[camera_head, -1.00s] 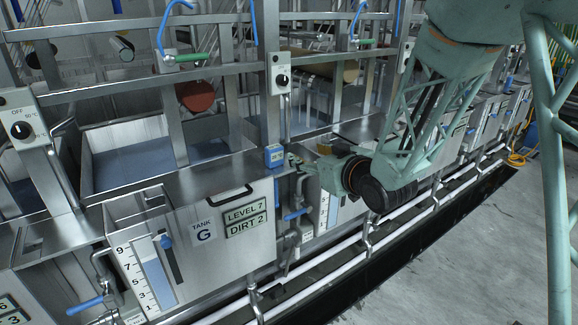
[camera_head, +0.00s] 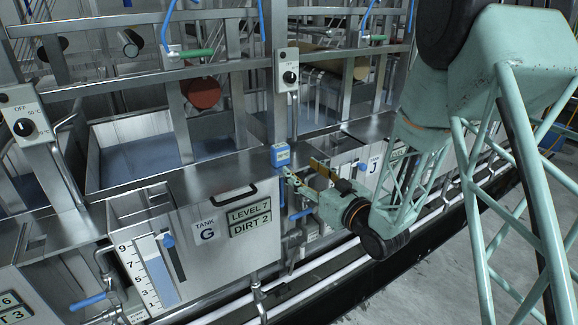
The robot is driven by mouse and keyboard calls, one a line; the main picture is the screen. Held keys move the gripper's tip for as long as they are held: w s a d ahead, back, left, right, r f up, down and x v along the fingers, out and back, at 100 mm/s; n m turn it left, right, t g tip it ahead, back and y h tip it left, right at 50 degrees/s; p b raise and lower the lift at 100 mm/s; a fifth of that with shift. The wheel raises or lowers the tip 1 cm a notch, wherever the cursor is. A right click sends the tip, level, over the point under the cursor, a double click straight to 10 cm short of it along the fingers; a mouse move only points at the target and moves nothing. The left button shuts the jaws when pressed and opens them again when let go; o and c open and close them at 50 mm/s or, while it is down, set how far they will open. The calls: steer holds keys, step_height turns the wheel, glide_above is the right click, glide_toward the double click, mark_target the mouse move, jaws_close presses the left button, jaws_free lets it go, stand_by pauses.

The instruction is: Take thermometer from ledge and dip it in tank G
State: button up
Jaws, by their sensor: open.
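The thermometer (camera_head: 280,155), a small blue box with a pale display, stands on the metal ledge (camera_head: 235,170) right of tank G's opening. Tank G (camera_head: 207,268) has a steel front marked "TANK G", "LEVEL 7" and "DIRT 2". Its open basin holds blue liquid (camera_head: 142,162), left of the thermometer. My gripper (camera_head: 304,172) is open, just right of and slightly below the thermometer in the picture, with its fingers pointing toward it. No grip on the thermometer shows. Whether a finger touches it is too small to tell.
A dial box (camera_head: 289,72) on a post stands behind the thermometer, and another dial box (camera_head: 24,122) stands at left. Metal rails and uprights cross above the basin. A black handle (camera_head: 232,194) and pipes (camera_head: 265,290) line the front. Tank J (camera_head: 374,165) lies right.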

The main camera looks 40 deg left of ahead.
mark_target(283, 151)
steer(key=shift+a, duration=0.15)
stand_by(0.3)
steer(key=x, duration=0.8)
steer(key=shift+b, duration=0.4)
steer(key=shift+w+a, duration=0.1)
steer(key=shift+a, duration=0.05)
steer(key=shift+a, duration=0.15)
steer(key=shift+r+b+x, duration=0.2)
steer(key=shift+b+x, duration=0.05)
steer(key=shift+x, duration=1)
steer(key=shift+r+b+x, duration=0.15)
steer(key=shift+b+x, duration=0.1)
steer(key=shift+x, duration=0.95)
steer(key=c, duration=1.2)
steer(key=shift+c, duration=0.2)
steer(key=shift+w+r, duration=0.1)
